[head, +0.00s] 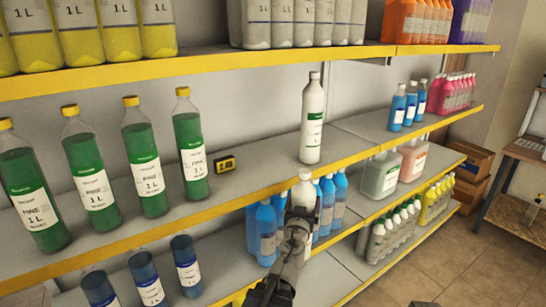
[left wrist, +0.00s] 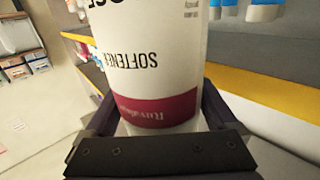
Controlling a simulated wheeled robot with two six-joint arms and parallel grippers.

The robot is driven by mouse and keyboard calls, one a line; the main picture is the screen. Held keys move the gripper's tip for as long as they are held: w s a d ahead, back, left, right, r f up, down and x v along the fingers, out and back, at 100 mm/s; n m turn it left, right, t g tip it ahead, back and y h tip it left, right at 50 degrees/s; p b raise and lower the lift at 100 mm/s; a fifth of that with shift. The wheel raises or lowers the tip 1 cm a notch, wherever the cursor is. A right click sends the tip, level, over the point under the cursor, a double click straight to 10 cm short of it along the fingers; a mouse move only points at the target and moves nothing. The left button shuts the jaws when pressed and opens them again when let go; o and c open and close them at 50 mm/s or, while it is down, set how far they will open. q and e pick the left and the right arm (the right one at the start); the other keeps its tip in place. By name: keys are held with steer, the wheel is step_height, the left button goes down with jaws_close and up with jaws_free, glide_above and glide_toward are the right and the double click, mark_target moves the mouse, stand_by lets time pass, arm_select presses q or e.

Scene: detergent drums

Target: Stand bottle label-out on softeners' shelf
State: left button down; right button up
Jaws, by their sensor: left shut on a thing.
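Blue bottles (head: 266,230) stand on the lower shelf behind the held bottle. My right gripper is in neither view.
Another white bottle (head: 312,125) with a green label stands on the middle shelf, with bare shelf to its left. Green pine bottles (head: 145,170) and a small yellow-black box (head: 224,164) are further left. Jugs (head: 381,177) stand on the lower shelf at right.

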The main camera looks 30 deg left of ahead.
arm_select(q)
steer(key=s+a+r+n+g+y+p, duration=0.2)
steer(key=r+y+p, duration=0.1)
steer(key=r+p, duration=0.9)
steer(key=s+a+r+n+g+y+p, duration=0.1)
steer(key=s+r+n+g+y+p, duration=0.2)
steer(key=r+p, duration=1)
steer(key=shift+a+r+n+y, duration=0.35)
steer(key=shift+r+y, duration=0.25)
steer(key=shift+r, duration=0.25)
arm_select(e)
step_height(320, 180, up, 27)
arm_select(q)
steer(key=shift+w, duration=0.1)
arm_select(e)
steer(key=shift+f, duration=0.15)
